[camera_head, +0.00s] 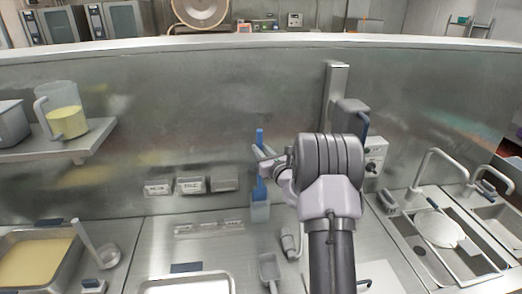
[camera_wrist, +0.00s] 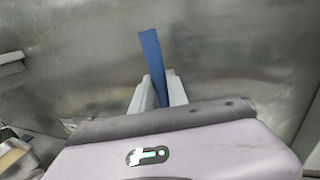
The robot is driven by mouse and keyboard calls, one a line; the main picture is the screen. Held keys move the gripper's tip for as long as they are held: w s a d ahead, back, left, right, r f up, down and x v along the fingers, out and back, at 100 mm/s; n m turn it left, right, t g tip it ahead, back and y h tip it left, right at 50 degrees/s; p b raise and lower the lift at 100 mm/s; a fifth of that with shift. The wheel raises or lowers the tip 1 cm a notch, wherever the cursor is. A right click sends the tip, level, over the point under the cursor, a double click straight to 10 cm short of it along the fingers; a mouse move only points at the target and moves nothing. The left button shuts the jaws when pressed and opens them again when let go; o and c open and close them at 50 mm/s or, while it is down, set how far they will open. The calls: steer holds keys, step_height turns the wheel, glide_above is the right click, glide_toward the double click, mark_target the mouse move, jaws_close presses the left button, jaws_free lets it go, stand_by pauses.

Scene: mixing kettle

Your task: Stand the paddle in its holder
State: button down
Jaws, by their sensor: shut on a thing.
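The blue paddle (camera_head: 260,138) stands roughly upright in the head view, its upper end above my gripper and its lower part below it. My gripper (camera_head: 264,153) is shut on the paddle's shaft. In the wrist view the paddle (camera_wrist: 152,62) rises, slightly tilted, between the two pale fingers of my gripper (camera_wrist: 158,92).
A grey scoop (camera_head: 269,268) lies on the counter in front of the holder. A pan of yellow contents (camera_head: 35,262) is at the left, with a ladle (camera_head: 97,248) beside it. A shelf with a jug (camera_head: 66,122) is at upper left. Sinks (camera_head: 445,240) are at the right.

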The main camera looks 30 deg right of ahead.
steer(key=shift+f+b, duration=2.1)
steer(key=shift+f, duration=0.95)
steer(key=c, duration=0.7)
jaws_free()
steer(key=shift+s, duration=0.1)
steer(key=s, duration=0.2)
steer(key=s+b, duration=0.1)
steer(key=s, duration=0.1)
steer(key=s+a+b, duration=0.1)
steer(key=s, duration=0.1)
steer(key=shift+s, duration=0.35)
